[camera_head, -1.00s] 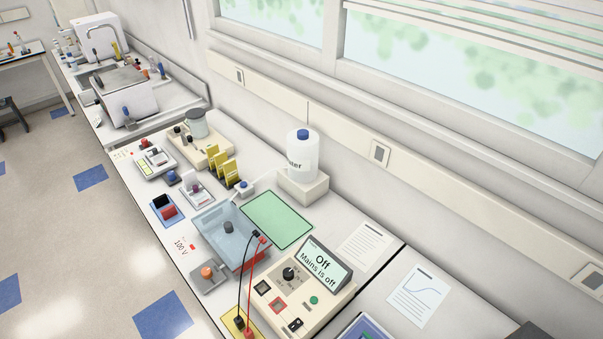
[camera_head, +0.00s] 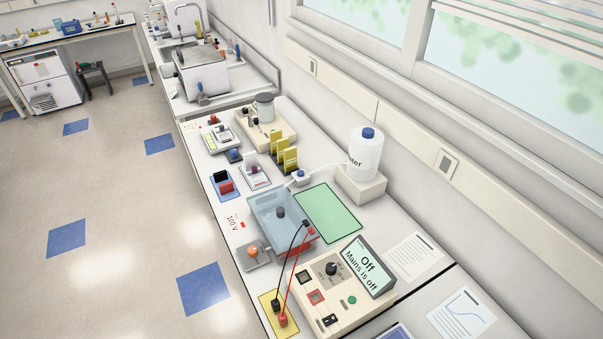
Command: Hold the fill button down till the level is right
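A white water bottle (camera_head: 366,154) with a blue cap stands on a pale block at the back of the bench, its label partly turned away. A thin pale tube runs from it towards a small white unit with a blue top (camera_head: 300,176), which may be the fill button. A clear bluish tank (camera_head: 270,207) with a dark round knob sits just in front of that unit. The liquid level in the tank is too small to read. My gripper is not in view.
A power supply (camera_head: 312,320) reads "Off, Mains is off"; black and red leads run from the tank to a yellow pad (camera_head: 268,306). A green mat (camera_head: 328,213) lies bare beside the tank. Yellow racks (camera_head: 284,153) stand behind. Open floor lies left of the bench.

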